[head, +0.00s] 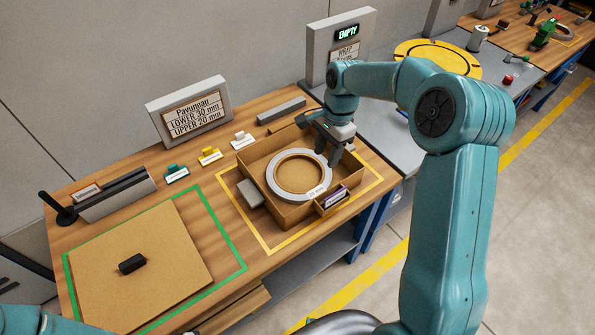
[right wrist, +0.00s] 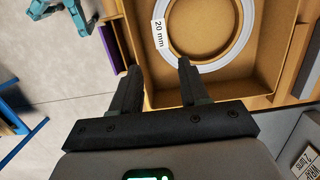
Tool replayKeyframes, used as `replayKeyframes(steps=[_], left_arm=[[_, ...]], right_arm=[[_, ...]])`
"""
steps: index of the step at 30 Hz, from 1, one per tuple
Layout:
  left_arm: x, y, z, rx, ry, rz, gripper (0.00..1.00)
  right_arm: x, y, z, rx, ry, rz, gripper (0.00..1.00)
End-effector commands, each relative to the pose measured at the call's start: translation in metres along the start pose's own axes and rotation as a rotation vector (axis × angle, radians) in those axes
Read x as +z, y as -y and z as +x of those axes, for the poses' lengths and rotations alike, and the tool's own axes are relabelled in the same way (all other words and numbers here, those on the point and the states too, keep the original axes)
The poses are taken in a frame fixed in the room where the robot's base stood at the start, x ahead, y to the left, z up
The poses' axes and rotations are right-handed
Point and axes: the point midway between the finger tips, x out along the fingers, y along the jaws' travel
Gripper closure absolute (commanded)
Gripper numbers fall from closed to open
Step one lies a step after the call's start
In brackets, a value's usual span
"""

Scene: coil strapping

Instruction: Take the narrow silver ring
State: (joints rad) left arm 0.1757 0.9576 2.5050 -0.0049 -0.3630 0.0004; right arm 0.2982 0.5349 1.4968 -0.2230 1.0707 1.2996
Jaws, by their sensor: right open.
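The narrow silver ring (head: 272,181) lies flat in an open cardboard box (head: 262,203) on the wooden bench. Its "20 mm" label shows in the right wrist view, where the silver ring (right wrist: 205,67) fills the top middle. My right gripper (head: 327,154) hangs over the right part of the box with its fingers pointing down. In the right wrist view the gripper (right wrist: 160,67) has its fingers apart and empty, with the label just beyond the fingertips. Whether a finger touches the ring, I cannot tell. My left gripper is not in view.
A yellow outline surrounds the box. A cardboard sheet (head: 163,282) with a black object (head: 131,264) lies inside a green outline at left. A sign (head: 190,112) reads "LOWER 30 mm, UPPER 20 mm". Small coloured tags stand behind. A yellow disc (head: 467,66) lies at the back right.

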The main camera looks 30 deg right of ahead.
Motion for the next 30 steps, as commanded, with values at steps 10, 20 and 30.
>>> replayKeyframes(steps=[10, 20, 30], left_arm=[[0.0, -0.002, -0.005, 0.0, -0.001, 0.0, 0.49], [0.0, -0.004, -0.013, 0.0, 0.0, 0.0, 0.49], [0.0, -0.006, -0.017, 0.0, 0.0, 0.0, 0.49]], right_arm=[[0.001, -0.005, 0.078, 0.005, 0.002, 0.001, 0.55], [-0.001, -0.003, 0.111, 0.006, 0.003, 0.0, 0.55], [-0.003, 0.0, 0.145, 0.0, 0.001, 0.001, 0.55]])
